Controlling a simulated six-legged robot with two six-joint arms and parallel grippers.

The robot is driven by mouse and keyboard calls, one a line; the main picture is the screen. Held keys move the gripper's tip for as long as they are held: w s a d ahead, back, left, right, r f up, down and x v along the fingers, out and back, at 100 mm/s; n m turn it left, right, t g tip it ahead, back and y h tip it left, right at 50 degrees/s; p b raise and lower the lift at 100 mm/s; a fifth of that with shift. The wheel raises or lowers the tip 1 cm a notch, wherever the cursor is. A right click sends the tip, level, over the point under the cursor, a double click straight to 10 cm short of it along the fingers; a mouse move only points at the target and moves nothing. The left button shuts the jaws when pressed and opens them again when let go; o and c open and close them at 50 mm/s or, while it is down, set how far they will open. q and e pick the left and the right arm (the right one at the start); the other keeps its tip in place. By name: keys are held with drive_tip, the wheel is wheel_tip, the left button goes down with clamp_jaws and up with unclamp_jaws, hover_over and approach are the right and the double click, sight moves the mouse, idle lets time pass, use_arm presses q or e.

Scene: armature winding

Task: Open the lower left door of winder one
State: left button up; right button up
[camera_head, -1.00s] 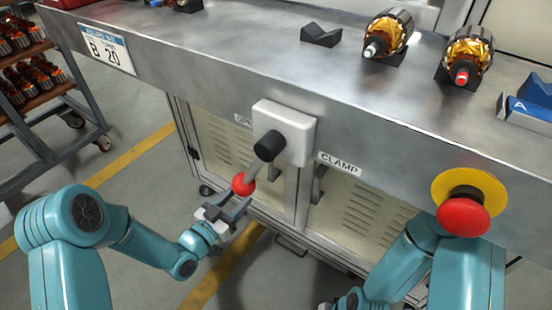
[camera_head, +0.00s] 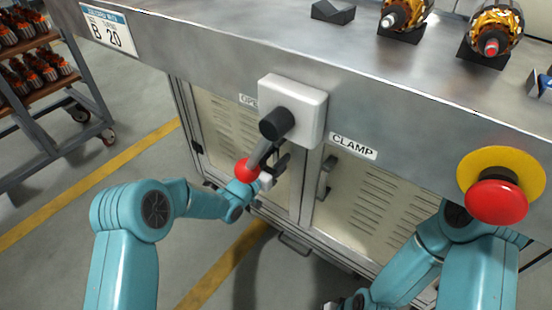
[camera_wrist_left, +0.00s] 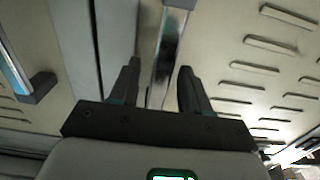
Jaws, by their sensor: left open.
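The lower left door (camera_head: 222,128) is a cream panel with vent slots under the bench, and it looks closed. My left gripper (camera_head: 278,163) is in front of its right edge, partly hidden behind the red-balled clamp lever. In the left wrist view, my left gripper (camera_wrist_left: 158,82) is open. A shiny upright bar, apparently the door's handle (camera_wrist_left: 167,55), shows between its fingers; I cannot tell if they touch it. Vent slots of the door show to its right. Only a bit of my right gripper (camera_head: 333,305) shows at the bottom edge.
The clamp lever's red ball (camera_head: 247,170) hangs close to my left gripper, below a white box (camera_head: 300,100). The right door (camera_head: 365,205) has its own handle (camera_head: 326,177). A red stop button (camera_head: 497,200) sticks out at right. Floor at left is clear up to a cart (camera_head: 60,125).

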use_arm(q)
drive_tip(key=shift+w+d, duration=0.1)
clamp_jaws()
